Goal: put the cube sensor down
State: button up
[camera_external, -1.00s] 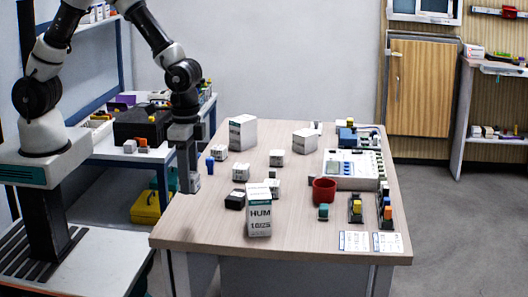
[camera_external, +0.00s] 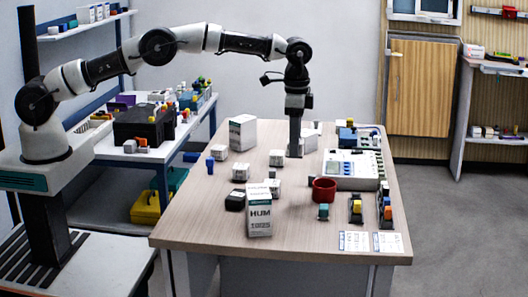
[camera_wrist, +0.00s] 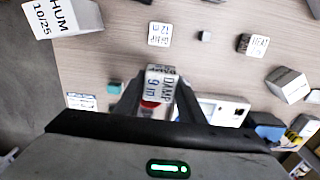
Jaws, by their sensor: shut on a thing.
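My gripper (camera_external: 295,150) is shut on the cube sensor, a pale cube (camera_wrist: 160,82) marked "DAMP 9 m" in the wrist view. Its fingers (camera_wrist: 159,98) press on its left and right sides. In the external view my gripper points down over the back middle of the table (camera_external: 200,215), left of the white instrument box (camera_external: 345,176). I cannot clearly tell how far the cube is above the table. Another white cube (camera_external: 276,157) stands to the left of my gripper; other labelled cubes (camera_external: 240,171) stand farther left.
A HUM box (camera_external: 259,212) stands at the front, with a black block (camera_external: 235,200) beside it. A red cup (camera_external: 324,190) and teal block (camera_external: 323,212) are right of centre. White boxes (camera_external: 242,131) stand at the back. Small coloured devices (camera_external: 356,209) and cards (camera_external: 355,241) line the right.

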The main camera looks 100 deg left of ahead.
send_over(292, 183)
notch_tip(292, 183, down, 2)
notch_tip(292, 183, down, 10)
jog(key=shift+d+b, duration=0.15)
jog(key=shift+b, duration=1.05)
jog(key=shift+f, duration=0.2)
jog(key=o, duration=1)
jog(key=shift+o, duration=0.2)
